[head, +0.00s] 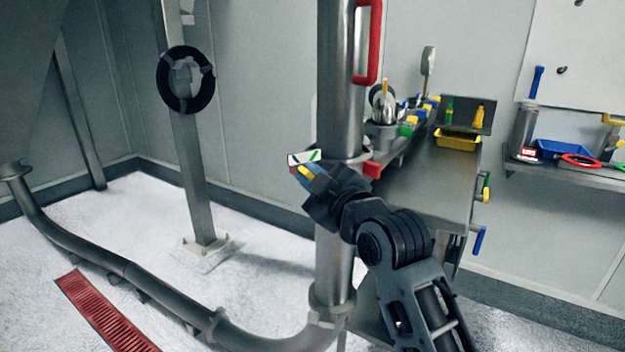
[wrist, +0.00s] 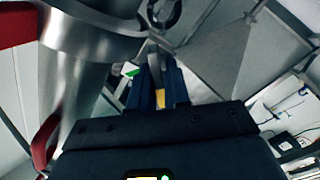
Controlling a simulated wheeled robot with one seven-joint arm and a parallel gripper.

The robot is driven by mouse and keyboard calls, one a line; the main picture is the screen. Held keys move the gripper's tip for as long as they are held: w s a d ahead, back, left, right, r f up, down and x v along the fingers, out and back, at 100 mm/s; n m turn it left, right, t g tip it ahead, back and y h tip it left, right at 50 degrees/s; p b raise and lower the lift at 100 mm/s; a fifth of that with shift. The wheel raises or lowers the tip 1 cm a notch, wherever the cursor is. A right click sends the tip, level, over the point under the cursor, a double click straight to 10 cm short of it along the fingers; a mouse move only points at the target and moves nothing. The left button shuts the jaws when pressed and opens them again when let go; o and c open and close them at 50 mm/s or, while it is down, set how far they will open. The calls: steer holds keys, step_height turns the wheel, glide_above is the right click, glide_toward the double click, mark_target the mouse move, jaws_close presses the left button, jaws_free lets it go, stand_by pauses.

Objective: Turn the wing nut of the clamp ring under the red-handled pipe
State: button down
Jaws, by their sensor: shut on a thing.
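The steel pipe (head: 337,85) stands upright with its red handle (head: 371,45) near the top right of it. The clamp ring (head: 345,158) circles the pipe below the handle; it shows close up in the wrist view (wrist: 85,35). My gripper (head: 306,181) is at the ring's front left side. In the wrist view its two blue fingers (wrist: 158,78) are shut on a narrow part at the ring, which I take as the wing nut; it is mostly hidden between them. A yellow patch shows between the fingers. A small white and green tag (head: 303,157) sits beside them.
A steel bench (head: 425,185) with tools and a yellow bin (head: 457,139) stands right behind the pipe. A shelf (head: 570,177) is at the far right. A curved floor pipe (head: 120,265) and a post (head: 187,140) are left. A red floor grate (head: 100,312) lies in front.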

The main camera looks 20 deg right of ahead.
stand_by(0.3)
steer(key=c, duration=1.2)
jaws_free()
steer(key=shift+s+d+b, duration=0.2)
steer(key=shift+s+d, duration=0.05)
steer(key=shift+s, duration=1.7)
steer(key=shift+s+d+b, duration=0.15)
steer(key=shift+s+d, duration=0.05)
steer(key=shift+s, duration=1.75)
steer(key=s+a+f+m+g+h+p, duration=0.15)
steer(key=s+f+m, duration=0.45)
steer(key=s+f, duration=1.1)
steer(key=s+r+m, duration=0.1)
steer(key=s, duration=0.7)
steer(key=s+m+g, duration=0.1)
steer(key=s, duration=0.8)
steer(key=s+d+r+m, duration=0.1)
steer(key=s, duration=0.8)
steer(key=shift+d+r+m+g+p, duration=0.1)
steer(key=shift+r+m+g+p, duration=0.25)
steer(key=shift+m+p, duration=0.05)
